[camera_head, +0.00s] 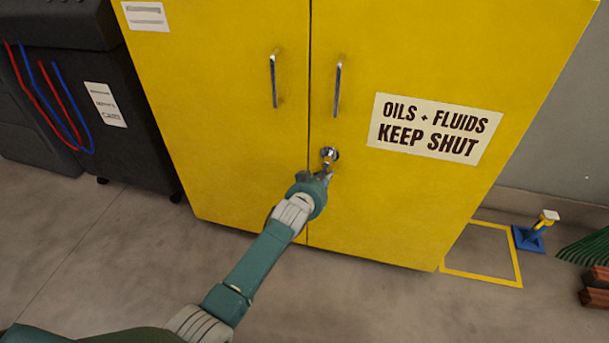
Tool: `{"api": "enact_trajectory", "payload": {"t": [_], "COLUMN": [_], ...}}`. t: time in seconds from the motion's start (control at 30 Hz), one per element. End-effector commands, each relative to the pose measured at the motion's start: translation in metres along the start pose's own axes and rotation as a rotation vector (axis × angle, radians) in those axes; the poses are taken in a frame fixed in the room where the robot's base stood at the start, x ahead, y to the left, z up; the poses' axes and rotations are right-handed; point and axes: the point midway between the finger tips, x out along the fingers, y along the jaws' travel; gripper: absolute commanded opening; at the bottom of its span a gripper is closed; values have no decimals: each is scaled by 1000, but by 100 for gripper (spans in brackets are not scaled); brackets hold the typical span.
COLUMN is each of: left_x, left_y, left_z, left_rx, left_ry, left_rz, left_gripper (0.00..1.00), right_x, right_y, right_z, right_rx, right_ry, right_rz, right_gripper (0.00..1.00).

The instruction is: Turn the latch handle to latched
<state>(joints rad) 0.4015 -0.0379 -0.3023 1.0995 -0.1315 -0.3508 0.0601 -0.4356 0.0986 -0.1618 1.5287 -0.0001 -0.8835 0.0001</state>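The latch handle (330,154) is a small chrome piece on the right door of the yellow cabinet (400,205), below the door pulls and close to the seam. Its lower part is hidden by my gripper, so its exact angle cannot be told. My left gripper (324,174) is right at the handle, just below its round chrome part, with my arm reaching up from the lower left. The fingers are small and partly hidden by the wrist, so I cannot tell whether they are shut on the handle. My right gripper is out of view.
Both cabinet doors look closed, with two vertical chrome pulls (274,81) (338,88). A dark cart (125,125) with red and blue hoses stands at the left. A yellow floor outline (520,268) and a blue stand (528,239) are at the right. The floor in front is clear.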

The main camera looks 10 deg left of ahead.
Motion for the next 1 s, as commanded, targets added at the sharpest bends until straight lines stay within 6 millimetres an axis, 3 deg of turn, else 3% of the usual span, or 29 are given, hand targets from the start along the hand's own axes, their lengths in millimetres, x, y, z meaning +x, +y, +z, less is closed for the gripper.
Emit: {"api": "enact_trajectory", "payload": {"t": [0.3, 0.9, 0.93, 1.0], "left_x": [3, 3, 3, 3], "left_y": [16, 21, 21, 21], "left_z": [-2, -2, -2, -2], "left_rx": [-129, -165, -165, -165], "left_ry": [22, 29, 29, 29], "left_rz": [52, 67, 67, 67], "left_gripper": [0, 0, 24, 38], "right_x": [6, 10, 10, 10], "right_y": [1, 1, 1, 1], "right_z": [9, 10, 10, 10], "right_rx": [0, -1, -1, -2], "right_ry": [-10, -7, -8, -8], "right_rz": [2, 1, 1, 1], "right_gripper": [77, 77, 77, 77]}}
